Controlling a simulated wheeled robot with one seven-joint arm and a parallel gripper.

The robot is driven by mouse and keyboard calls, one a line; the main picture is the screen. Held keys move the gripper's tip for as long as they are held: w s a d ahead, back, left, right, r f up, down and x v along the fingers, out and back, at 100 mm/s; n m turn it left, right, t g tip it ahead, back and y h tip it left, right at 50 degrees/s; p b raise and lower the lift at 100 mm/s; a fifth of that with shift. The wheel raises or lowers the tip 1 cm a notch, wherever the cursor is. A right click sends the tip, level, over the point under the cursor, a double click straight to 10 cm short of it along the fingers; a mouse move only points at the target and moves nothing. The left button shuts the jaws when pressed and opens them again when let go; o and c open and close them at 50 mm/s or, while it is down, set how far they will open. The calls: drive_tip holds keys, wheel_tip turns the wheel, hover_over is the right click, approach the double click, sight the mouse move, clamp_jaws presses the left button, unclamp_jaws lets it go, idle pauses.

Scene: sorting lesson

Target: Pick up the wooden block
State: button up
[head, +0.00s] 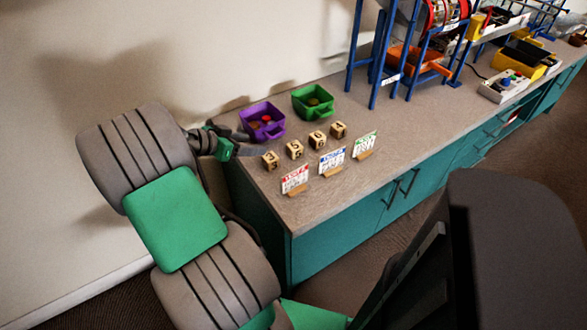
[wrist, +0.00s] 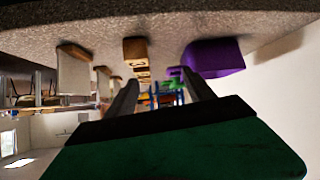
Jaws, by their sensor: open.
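Several wooden blocks with dark markings stand in a slanting row on the counter: the nearest block (head: 270,160), a second (head: 294,149), a third (head: 317,139) and a far one (head: 339,130). My gripper (head: 247,143) is open at the left end of the row, close to the nearest block and the purple bin. In the wrist view, which looks upside down, the open fingers (wrist: 160,78) show nothing held between them. A wooden block (wrist: 135,52) lies beyond the left fingertip there. The exact gap to it is hard to tell.
A purple bin (head: 250,127) with round pieces inside stands just behind the gripper; it also shows in the wrist view (wrist: 218,57). A green bin (head: 300,108) is farther right. Red (head: 295,178), blue (head: 331,160) and green (head: 366,145) cards stand in front. Blue racks (head: 378,60) stand behind.

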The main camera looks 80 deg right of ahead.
sight(294, 146)
drive_tip(key=s+d+m+g, duration=0.1)
drive_tip(key=s, duration=0.1)
drive_tip(key=s+d+f+m+g, duration=0.1)
drive_tip(key=s, duration=0.2)
drive_tip(key=s+d+f+m+g, duration=0.1)
drive_tip(key=s, duration=0.1)
drive_tip(key=shift+s+d, duration=0.35)
drive_tip(key=shift+s, duration=0.05)
drive_tip(key=x, duration=0.4)
drive_tip(key=b+x, duration=0.1)
drive_tip(key=x, duration=0.1)
drive_tip(key=shift+w+d+f, duration=0.15)
drive_tip(key=shift+w+f, duration=0.05)
drive_tip(key=shift+f, duration=0.15)
drive_tip(key=shift+c, duration=0.2)
drive_tip(key=shift+w, duration=0.1)
clamp_jaws()
